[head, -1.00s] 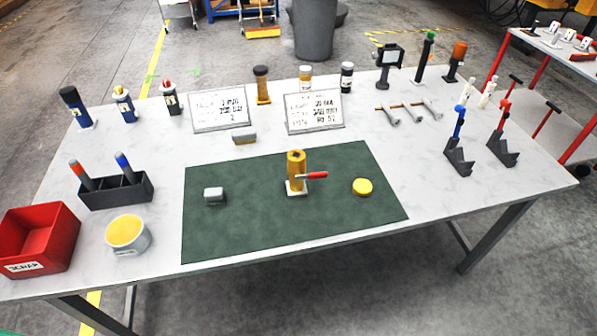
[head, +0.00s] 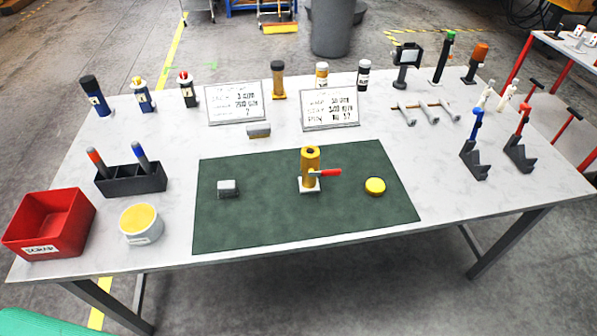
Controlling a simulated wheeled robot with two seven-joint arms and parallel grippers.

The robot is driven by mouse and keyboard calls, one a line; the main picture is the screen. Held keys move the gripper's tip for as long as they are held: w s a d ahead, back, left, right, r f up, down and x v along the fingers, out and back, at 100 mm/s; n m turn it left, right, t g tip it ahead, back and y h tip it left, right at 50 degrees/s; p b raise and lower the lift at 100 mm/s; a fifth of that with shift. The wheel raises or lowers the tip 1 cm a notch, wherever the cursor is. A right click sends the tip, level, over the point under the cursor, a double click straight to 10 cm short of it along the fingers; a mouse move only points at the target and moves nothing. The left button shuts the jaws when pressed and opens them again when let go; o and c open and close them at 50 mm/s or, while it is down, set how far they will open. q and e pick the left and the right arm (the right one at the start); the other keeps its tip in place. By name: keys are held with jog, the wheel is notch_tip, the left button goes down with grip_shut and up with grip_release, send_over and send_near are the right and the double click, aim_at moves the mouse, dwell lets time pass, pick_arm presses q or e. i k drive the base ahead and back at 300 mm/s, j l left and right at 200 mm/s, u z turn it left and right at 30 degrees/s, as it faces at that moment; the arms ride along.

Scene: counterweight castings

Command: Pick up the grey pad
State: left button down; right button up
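The grey pad (head: 228,188) is a small grey block with rounded edges. It lies on the left part of the dark green mat (head: 270,230) in the head view. A brass-coloured cylinder (head: 310,168) with a red-handled lever (head: 328,172) stands on a pale square base to its right. A round yellow disc (head: 375,186) lies farther right on the same mat. Neither of my grippers is in the head view, and nothing touches the grey pad.
A black holder (head: 132,181) with two pens, a tub with yellow contents (head: 141,224) and a red scrap bin (head: 48,223) stand left of the mat. Behind it are a grey-and-tan block (head: 259,131) and two sign boards (head: 235,102). Dark stands (head: 474,160) are at right.

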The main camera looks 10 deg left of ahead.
aim_at(226, 188)
jog(key=i+l+u, duration=0.3)
jog(key=l+u, duration=0.25)
jog(key=i+l+u, duration=0.3)
jog(key=l, duration=0.2)
jog(key=k, duration=0.1)
